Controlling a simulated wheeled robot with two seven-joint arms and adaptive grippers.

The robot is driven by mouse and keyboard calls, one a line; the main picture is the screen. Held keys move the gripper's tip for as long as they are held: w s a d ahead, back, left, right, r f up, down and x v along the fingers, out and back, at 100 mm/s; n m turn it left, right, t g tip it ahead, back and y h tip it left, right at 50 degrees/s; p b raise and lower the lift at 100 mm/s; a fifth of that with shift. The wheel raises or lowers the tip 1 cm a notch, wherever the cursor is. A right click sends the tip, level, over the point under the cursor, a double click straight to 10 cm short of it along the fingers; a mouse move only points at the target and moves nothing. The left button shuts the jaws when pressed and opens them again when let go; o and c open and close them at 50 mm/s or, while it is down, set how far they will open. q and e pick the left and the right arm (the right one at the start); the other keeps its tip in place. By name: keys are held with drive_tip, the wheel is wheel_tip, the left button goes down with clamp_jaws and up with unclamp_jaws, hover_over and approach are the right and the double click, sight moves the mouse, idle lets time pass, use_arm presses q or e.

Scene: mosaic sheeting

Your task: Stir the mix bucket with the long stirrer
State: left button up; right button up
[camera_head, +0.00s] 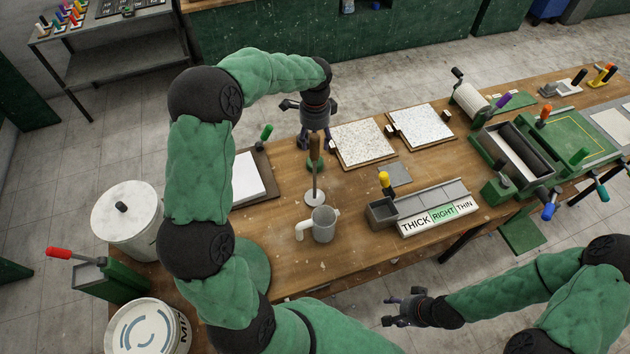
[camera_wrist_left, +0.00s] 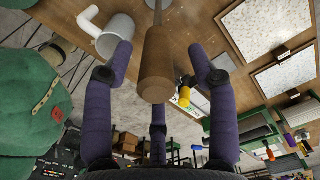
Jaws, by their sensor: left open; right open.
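The long stirrer (camera_head: 315,180) stands upright on the table, with a brown wooden handle, a pale shaft and a round disc at its foot. My left gripper (camera_head: 314,138) is over the top of the handle, open. In the left wrist view the handle (camera_wrist_left: 157,70) lies between the spread purple fingers, with gaps visible at both sides; contact cannot be told. The mix bucket (camera_head: 184,332), white and marked "MIX", is at the lower left with pale contents or top showing grey-blue curved marks. My right gripper (camera_head: 390,312) is open and empty, low in front of the table.
A grey mug (camera_head: 324,225) stands close beside the stirrer's foot, also in the left wrist view (camera_wrist_left: 118,30). A THICK/RIGHT/THIN gauge (camera_head: 440,215) is to the right. Two speckled boards (camera_head: 363,143) lie behind. A lidded white pot (camera_head: 127,220) is left.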

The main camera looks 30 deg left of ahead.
sight(315, 150)
use_arm(q)
drive_tip(key=f, duration=0.2)
drive_tip(key=f+p, duration=0.1)
drive_tip(key=f, duration=0.1)
drive_tip(key=shift+s+f, duration=0.1)
drive_tip(key=shift+s, duration=0.15)
drive_tip(key=shift+w+f, duration=0.15)
drive_tip(key=shift+f, duration=0.35)
drive_tip(key=shift+r, duration=0.1)
clamp_jaws()
